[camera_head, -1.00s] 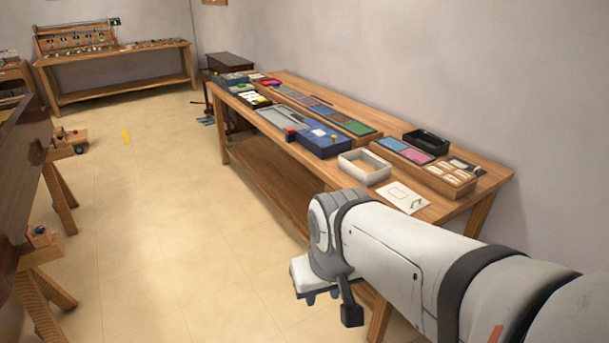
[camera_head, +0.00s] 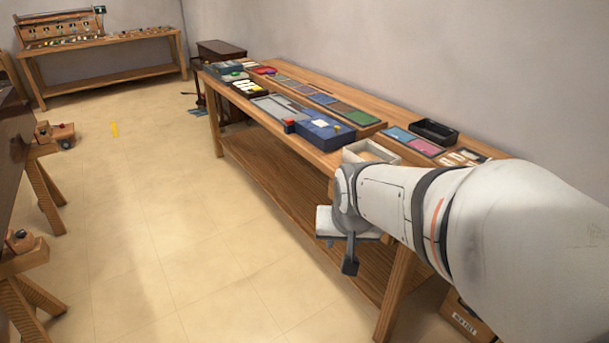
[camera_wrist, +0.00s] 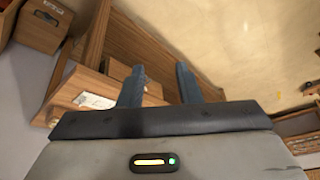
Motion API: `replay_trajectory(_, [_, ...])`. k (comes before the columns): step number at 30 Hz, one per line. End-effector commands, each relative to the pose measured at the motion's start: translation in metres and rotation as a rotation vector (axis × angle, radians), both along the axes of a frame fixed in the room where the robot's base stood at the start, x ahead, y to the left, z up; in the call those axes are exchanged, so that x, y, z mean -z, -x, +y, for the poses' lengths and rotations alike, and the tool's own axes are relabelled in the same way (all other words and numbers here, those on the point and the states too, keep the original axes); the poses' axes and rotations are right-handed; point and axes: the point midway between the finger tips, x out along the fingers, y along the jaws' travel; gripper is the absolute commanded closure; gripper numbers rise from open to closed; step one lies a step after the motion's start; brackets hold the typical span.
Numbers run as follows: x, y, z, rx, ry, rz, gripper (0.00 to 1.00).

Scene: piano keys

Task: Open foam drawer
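I cannot single out a foam drawer with certainty in either view. The long wooden workbench (camera_head: 290,190) bears several trays and boxes, including a blue box (camera_head: 318,130) with a small yellow spot and a pale open tray (camera_head: 352,157). My gripper (camera_head: 348,262) hangs at the bench's front edge, near its right end, in the head view. In the wrist view my gripper (camera_wrist: 158,76) has two blue-grey fingers set well apart, with nothing between them. Wooden bench parts and a pale label (camera_wrist: 95,100) lie beyond the left finger.
A cardboard box (camera_head: 466,320) marked "NEW FELT" stands on the floor by the bench's right end. A black tray (camera_head: 434,132) sits at the back of the bench. Another bench (camera_head: 100,75) is far left. Open floor (camera_head: 180,240) lies left of the workbench.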

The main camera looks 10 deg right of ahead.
Motion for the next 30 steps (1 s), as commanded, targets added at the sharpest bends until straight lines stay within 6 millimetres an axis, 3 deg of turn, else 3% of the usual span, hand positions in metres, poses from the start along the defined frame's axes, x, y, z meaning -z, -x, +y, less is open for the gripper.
replay_trajectory(1, [0.030, -0.028, -0.013, 0.086, -0.018, -0.051, 0.69])
replay_trajectory(6, [0.080, -0.123, -0.056, 0.370, -0.135, -0.300, 0.69])
replay_trajectory(9, [0.113, -0.170, -0.086, 0.523, -0.226, -0.442, 0.69])
replay_trajectory(12, [0.149, -0.215, -0.104, 0.606, -0.386, -0.572, 0.69])
replay_trajectory(15, [0.187, -0.250, -0.129, 0.705, -0.545, -0.695, 0.69])
replay_trajectory(19, [0.238, -0.283, -0.158, 0.802, -0.790, -0.821, 0.69])
replay_trajectory(24, [0.288, -0.303, -0.183, 0.867, -1.086, -0.908, 0.69])
replay_trajectory(30, [0.311, -0.308, -0.194, 0.887, -1.268, -0.935, 0.69])
